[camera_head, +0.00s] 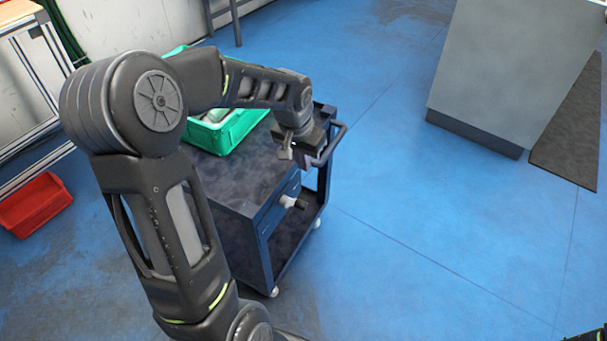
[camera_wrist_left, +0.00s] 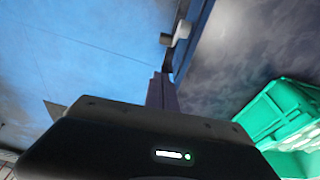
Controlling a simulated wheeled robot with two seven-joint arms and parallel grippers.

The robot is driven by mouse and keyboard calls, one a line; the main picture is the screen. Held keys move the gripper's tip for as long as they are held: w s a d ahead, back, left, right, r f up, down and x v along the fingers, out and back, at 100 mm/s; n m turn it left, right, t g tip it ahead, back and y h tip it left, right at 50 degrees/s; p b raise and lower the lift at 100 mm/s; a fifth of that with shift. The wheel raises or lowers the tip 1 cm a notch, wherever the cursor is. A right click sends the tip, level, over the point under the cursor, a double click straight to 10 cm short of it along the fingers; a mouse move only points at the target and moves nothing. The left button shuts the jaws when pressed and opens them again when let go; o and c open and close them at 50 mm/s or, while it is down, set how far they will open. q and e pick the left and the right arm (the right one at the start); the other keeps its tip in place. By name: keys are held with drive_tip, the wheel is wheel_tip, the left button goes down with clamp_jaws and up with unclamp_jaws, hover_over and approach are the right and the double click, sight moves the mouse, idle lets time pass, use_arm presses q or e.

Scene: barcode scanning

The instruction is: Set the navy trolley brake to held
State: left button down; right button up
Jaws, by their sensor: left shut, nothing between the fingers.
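The navy trolley (camera_head: 238,181) stands left of centre in the head view, and its dark top also shows in the left wrist view (camera_wrist_left: 235,55). A small pale lever or knob with a dark end (camera_head: 292,201) sticks out from the trolley's side; it also shows in the left wrist view (camera_wrist_left: 181,31). I cannot tell its brake setting. My left gripper (camera_head: 303,162) points down at the trolley's edge near the push handle, above and apart from the knob. Its fingers (camera_wrist_left: 161,90) are together and empty.
A green crate (camera_head: 232,133) sits on the trolley top, partly behind my left arm. The trolley's handle (camera_head: 337,140) is close beside the gripper. A red bin (camera_head: 35,203) lies on the floor at left. A grey cabinet (camera_head: 510,70) stands at right. Blue floor between is clear.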

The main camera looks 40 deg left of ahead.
use_arm(q)
drive_tip(key=b, duration=0.2)
hover_over(303, 202)
drive_tip(key=w, duration=0.2)
drive_tip(key=s+x, duration=0.2)
drive_tip(key=x, duration=0.7)
drive_tip(key=shift+s+d+f+b, duration=0.1)
drive_tip(key=shift+s+f, duration=0.2)
drive_tip(key=shift+f, duration=0.3)
drive_tip(key=shift+s+f+b, duration=0.1)
drive_tip(key=shift+s+f, duration=0.15)
drive_tip(key=shift+f, duration=0.4)
drive_tip(key=shift+s+d+f+b, duration=0.1)
drive_tip(key=shift+s+f, duration=0.2)
drive_tip(key=shift+f, duration=0.3)
drive_tip(key=shift+g+p, duration=0.5)
drive_tip(key=shift+p, duration=0.3)
drive_tip(key=shift+f, duration=0.15)
drive_tip(key=shift+f+g, duration=0.15)
drive_tip(key=shift+g, duration=0.15)
